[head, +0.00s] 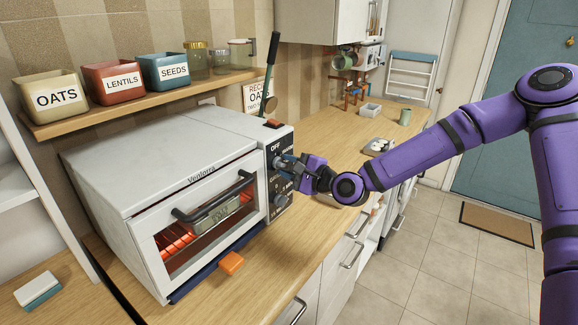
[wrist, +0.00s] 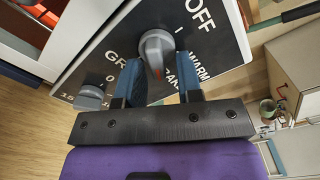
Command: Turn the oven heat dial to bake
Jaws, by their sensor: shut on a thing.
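The toaster oven (head: 160,165) stands on the wooden counter, its door closed and its inside glowing orange. Its dark control panel (head: 274,208) faces my arm. The grey heat dial (wrist: 157,48) shows in the wrist view, with an orange mark on its lower part. OFF and WARM read to its right and GR to its left; the BAKE label is partly hidden by a finger. My gripper (wrist: 158,82) has its blue fingers on either side of the dial and is shut on it. In the head view my gripper (head: 284,162) hides most of the dial.
A second grey knob (wrist: 91,96) sits lower on the panel. The oven door handle (head: 212,200) sticks out at the left. An orange block (head: 231,263) lies on the counter before the oven. A shelf (head: 140,105) with labelled tins hangs above.

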